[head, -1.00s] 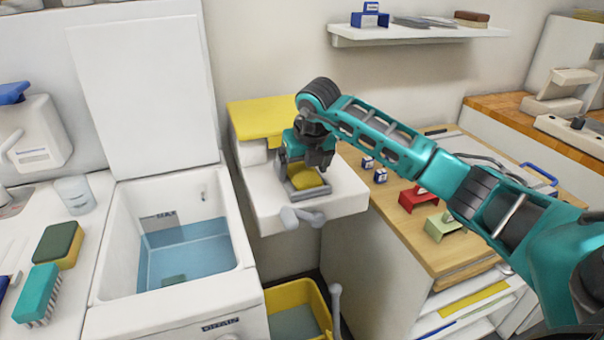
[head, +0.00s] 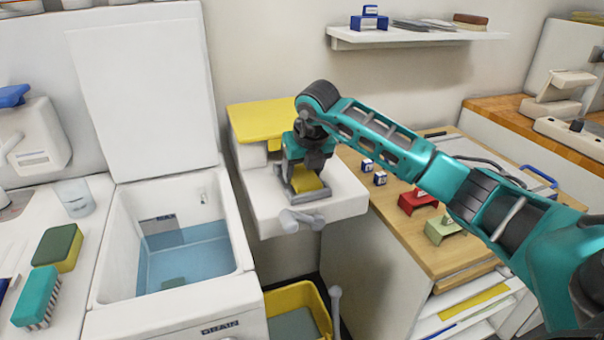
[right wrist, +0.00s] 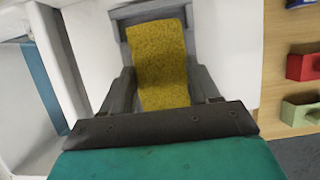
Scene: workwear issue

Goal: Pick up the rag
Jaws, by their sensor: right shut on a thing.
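The rag (head: 306,184) is a yellow cloth lying in a grey frame on the white unit (head: 347,196) in the middle of the head view. My right gripper (head: 307,178) reaches down over it and is shut on it. In the right wrist view the rag (right wrist: 160,66) runs as a speckled yellow strip between the two grey fingers (right wrist: 162,92). Its near end is hidden behind the dark gripper body. The rag looks still down at the frame. My left gripper is not in view.
An open-lidded basin (head: 108,268) with blue water stands left. A yellow panel (head: 262,118) lies behind the gripper. Grey levers (head: 302,219) stick out in front. A yellow bucket (head: 283,300) stands below. Red (head: 418,201) and green (head: 443,230) holders stand on the wooden counter at right.

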